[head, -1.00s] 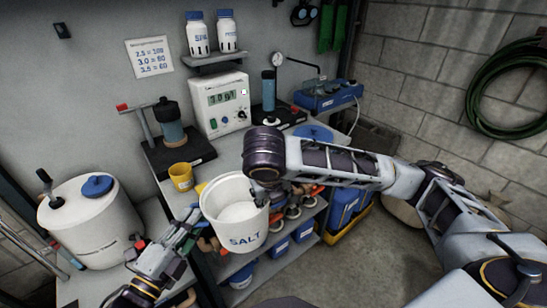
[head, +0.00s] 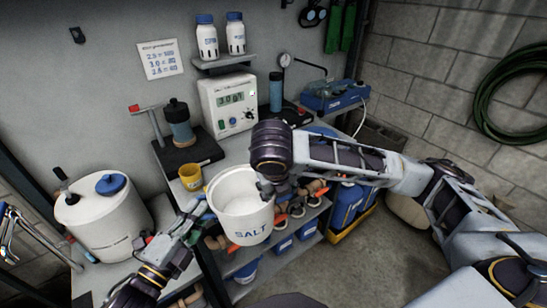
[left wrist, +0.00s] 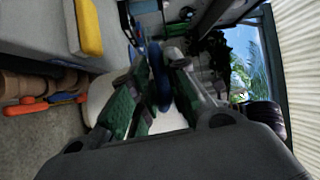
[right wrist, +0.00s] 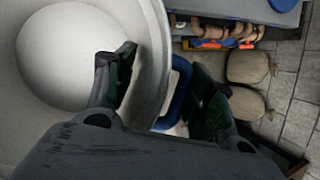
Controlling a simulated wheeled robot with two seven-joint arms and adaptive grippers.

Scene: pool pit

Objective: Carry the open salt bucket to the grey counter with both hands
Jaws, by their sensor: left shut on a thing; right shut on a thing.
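The open white salt bucket (head: 250,227), marked SALT, hangs upright in front of the grey counter (head: 226,161), with white salt (head: 243,205) inside. My left gripper (head: 203,214) is at its left side, shut on a blue grip (left wrist: 157,75), which shows between the fingers in the left wrist view. My right gripper (right wrist: 165,92) is shut on the bucket's opposite side; one finger is inside the rim and the other outside, by a blue grip (right wrist: 180,85). In the head view my right wrist largely hides that gripper.
A yellow mug (head: 190,177) stands at the counter edge just behind the bucket. A display box (head: 230,105) and a pump stand (head: 180,135) are farther back. A white tank (head: 105,220) stands at left. Shelves with pipe fittings and blue containers (head: 345,203) lie below and right.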

